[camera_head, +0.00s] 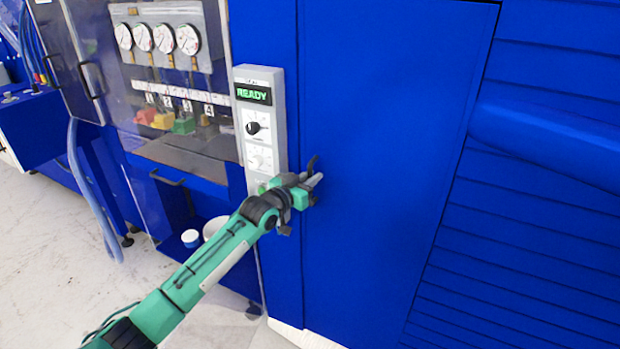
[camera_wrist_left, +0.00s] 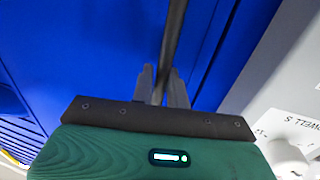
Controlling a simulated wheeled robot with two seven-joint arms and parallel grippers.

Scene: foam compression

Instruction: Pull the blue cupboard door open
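The blue cupboard door (camera_head: 385,130) is a tall flat panel right of the grey control box and looks closed. Its dark handle (camera_head: 312,164) is at the panel's left side, mostly hidden by my gripper. My left gripper (camera_head: 314,182) reaches it from the lower left. In the left wrist view, the handle (camera_wrist_left: 174,40) runs down as a dark bar between the two grey fingers of my left gripper (camera_wrist_left: 162,82). The fingers sit close against it on both sides and look shut on it. My right gripper is in neither view.
The grey control box (camera_head: 262,130), with a green READY display and knobs, stands just left of the handle. A glass-fronted cabinet with gauges (camera_head: 158,38) is further left. A white bucket (camera_head: 214,228) stands low behind my arm. Pale floor (camera_head: 60,270) is open at lower left.

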